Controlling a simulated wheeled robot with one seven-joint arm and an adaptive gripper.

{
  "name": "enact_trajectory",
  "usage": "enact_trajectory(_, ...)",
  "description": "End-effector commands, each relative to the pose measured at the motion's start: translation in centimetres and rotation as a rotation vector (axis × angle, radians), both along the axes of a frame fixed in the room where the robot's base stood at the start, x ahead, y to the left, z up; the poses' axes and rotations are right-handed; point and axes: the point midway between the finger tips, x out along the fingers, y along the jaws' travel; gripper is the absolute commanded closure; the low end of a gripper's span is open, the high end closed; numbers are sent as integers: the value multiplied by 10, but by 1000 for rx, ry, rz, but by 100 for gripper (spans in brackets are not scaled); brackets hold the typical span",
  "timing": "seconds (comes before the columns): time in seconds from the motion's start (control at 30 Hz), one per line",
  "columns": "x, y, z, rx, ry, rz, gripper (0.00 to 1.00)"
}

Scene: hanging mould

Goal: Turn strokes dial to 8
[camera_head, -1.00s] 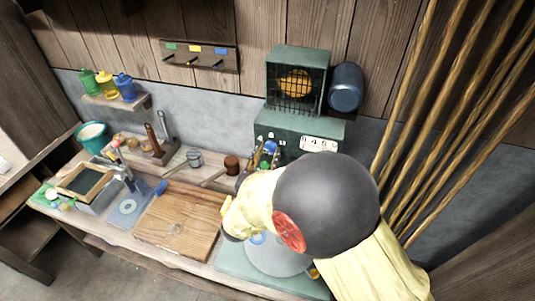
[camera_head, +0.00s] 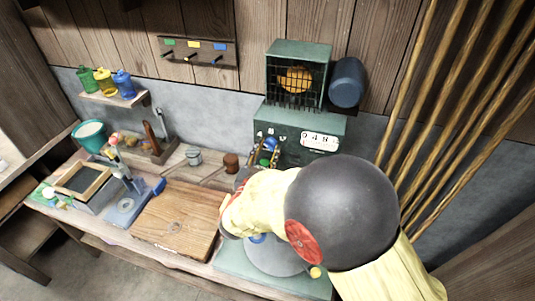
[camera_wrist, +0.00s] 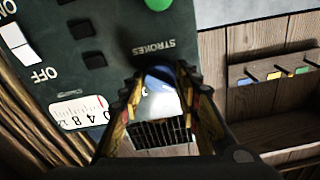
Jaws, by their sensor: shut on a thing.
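The strokes dial (camera_wrist: 161,98) shows in the wrist view as a blue and pale, shiny knob under the printed STROKES label. My gripper (camera_wrist: 160,82) is shut on it, one finger on each side. Part of the dial is hidden by the fingers and a dark blur. A white scale window (camera_wrist: 78,111) with numbers and a red line sits lower left on the green panel; its numbers include 4 and 8, but I cannot read the exact setting. In the head view my gripper (camera_head: 262,154) is at the front of the green machine (camera_head: 300,122), largely behind my arm.
An ON/OFF switch (camera_wrist: 17,40) and a green button (camera_wrist: 158,4) are close by on the panel. A wire cage (camera_head: 297,80) tops the machine, with a blue cylinder (camera_head: 346,87) beside it. Wooden poles (camera_head: 440,110) stand right. A wooden board (camera_head: 178,218) lies left on the bench.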

Motion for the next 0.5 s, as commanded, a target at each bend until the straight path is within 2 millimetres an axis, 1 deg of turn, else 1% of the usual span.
enact_trajectory(0.03, 0, 1, -3, 36, -18, 1, 93)
enact_trajectory(0.5, 0, 1, -3, 444, -185, 1, 93)
